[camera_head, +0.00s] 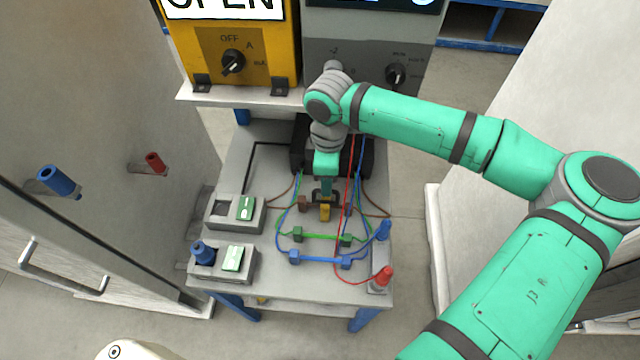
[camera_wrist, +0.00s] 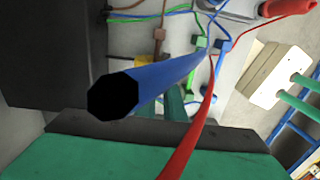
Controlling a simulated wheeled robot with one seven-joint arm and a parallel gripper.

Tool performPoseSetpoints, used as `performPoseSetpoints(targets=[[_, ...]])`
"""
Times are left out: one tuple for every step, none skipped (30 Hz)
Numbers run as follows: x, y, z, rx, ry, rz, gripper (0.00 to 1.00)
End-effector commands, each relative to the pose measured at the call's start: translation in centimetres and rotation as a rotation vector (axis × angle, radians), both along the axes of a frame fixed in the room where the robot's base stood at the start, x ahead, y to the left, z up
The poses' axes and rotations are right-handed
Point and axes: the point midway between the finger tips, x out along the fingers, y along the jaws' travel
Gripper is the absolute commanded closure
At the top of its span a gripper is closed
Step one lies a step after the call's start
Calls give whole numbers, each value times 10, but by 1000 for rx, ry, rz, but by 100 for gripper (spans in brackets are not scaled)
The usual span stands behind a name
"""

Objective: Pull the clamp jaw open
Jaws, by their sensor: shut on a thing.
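My gripper (camera_head: 325,190) points down over the bench, its teal fingers closed at a small dark clamp with a yellow jaw piece (camera_head: 325,212). The yellow piece shows just below the fingertips, between two brown blocks. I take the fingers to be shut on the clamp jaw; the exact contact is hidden. In the wrist view, the teal fingers (camera_wrist: 175,103) show only in part behind a thick blue cable (camera_wrist: 155,88), and the clamp cannot be made out.
A red cable (camera_head: 349,165) and the blue one pass close by my gripper. Green (camera_head: 320,237) and blue (camera_head: 320,260) bars lie in front. Two switch boxes (camera_head: 250,222) (camera_head: 248,272) stand at left, a red plug (camera_head: 384,276) at right. Yellow (camera_head: 205,60) and grey cabinets (camera_head: 370,60) stand behind.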

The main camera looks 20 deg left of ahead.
Motion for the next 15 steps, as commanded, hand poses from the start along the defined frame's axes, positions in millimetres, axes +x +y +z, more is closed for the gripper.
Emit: performPoseSetpoints(targets=[[3, -3, 0, -1, 6, -10, 100], [4, -4, 0, -2, 11, -13, 100], [5, -6, 0, -2, 16, -14, 100], [5, -6, 0, -3, 18, -14, 100], [5, -7, 1, -3, 20, -15, 100], [5, -7, 1, -3, 22, -15, 100], [5, -7, 1, -3, 22, -15, 100], [4, -7, 1, -3, 22, -15, 100], [4, -7, 1, -3, 22, -15, 100], [4, -7, 1, -3, 22, -15, 100], [4, -7, 1, -3, 22, -15, 100], [4, -8, 1, -3, 22, -16, 100], [4, -8, 1, -3, 22, -16, 100], [4, -8, 1, -3, 22, -16, 84], [4, -7, 1, -3, 22, -16, 74]])
